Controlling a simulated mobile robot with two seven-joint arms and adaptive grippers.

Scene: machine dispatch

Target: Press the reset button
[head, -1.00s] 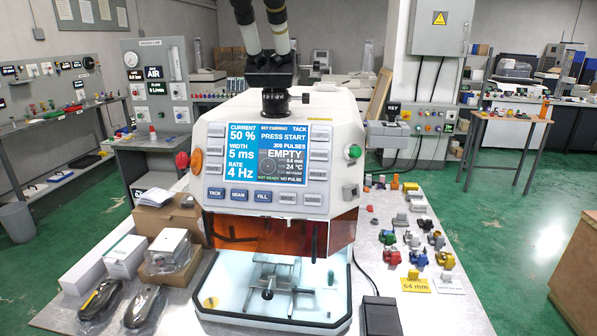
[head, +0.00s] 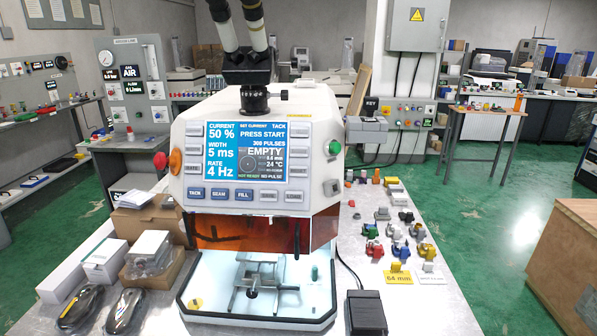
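A white bench machine (head: 262,107) stands in the middle of the head view, with a blue screen (head: 245,152) reading "PRESS START", "EMPTY" and "NOT READY" on its front. A green button (head: 334,147) is right of the screen. An orange button (head: 175,161) and a red button (head: 160,161) are at its left edge. Blue keys such as TACK (head: 195,193) and FILL (head: 243,195), and small grey keys (head: 294,197), run below the screen. I cannot read a reset label on any button. Neither of my grippers is in view.
Boxes (head: 148,215) and bagged dark items (head: 123,311) lie left of the machine. A black pedal (head: 367,312) and several small coloured parts (head: 399,253) lie to its right. A wall panel (head: 411,113) with buttons is behind. A wooden box (head: 570,250) stands far right; green floor is open before it.

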